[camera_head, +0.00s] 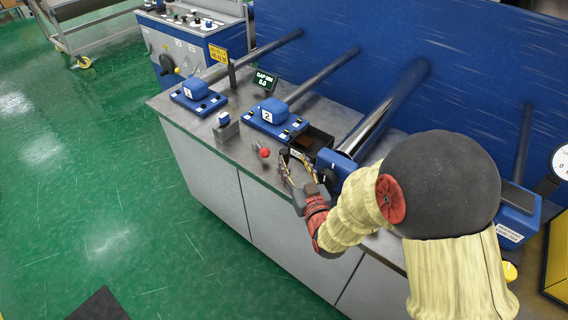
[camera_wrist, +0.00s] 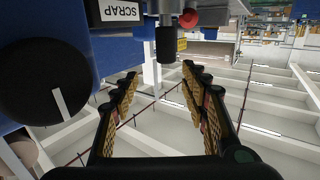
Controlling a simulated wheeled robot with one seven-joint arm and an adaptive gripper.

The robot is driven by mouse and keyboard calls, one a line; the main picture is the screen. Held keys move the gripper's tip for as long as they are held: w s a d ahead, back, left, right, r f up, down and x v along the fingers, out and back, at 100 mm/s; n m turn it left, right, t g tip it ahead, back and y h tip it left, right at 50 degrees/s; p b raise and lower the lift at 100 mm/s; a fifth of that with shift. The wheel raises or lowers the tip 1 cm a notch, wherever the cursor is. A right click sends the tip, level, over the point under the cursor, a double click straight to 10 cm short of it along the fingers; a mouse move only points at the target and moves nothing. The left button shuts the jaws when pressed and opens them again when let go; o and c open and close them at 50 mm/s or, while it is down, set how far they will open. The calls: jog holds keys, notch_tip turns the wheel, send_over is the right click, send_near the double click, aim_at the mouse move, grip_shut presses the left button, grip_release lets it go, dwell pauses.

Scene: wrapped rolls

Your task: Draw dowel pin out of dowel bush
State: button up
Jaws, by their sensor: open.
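My gripper (camera_head: 293,165) is over the front part of the bench, with its two fingers apart and nothing between them. The wrist view shows the open gripper (camera_wrist: 160,80) with yellow-padded fingers. Just beyond the gap between the fingertips, a dark cylinder (camera_wrist: 166,42) sticks out from a grey stem, apart from both fingers. It looks like the dowel pin's grip, but I cannot tell for sure. The dowel bush is not clearly seen. In the head view the pin is hidden or too small to tell.
A blue block (camera_head: 331,167) with a black dial (camera_wrist: 42,90) is close beside my gripper. A dark scrap tray (camera_head: 318,138) is behind it. A red ball knob (camera_head: 265,153) stands just left. Long metal rollers (camera_head: 388,108) reach the blue wall. The bench front edge is near.

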aim_at(286, 155)
jog(key=shift+s+a+f+t+y, duration=0.15)
jog(key=shift+a+f+t+y, duration=0.2)
jog(key=shift+f, duration=0.2)
jog(key=b+x, duration=0.1)
jog(key=x, duration=0.2)
jog(key=b+x, duration=0.1)
jog(key=x, duration=0.3)
jog(key=shift+a+f, duration=0.15)
jog(key=shift+f, duration=0.05)
jog(key=shift+c, duration=0.4)
grip_shut()
jog(key=shift+r, duration=0.1)
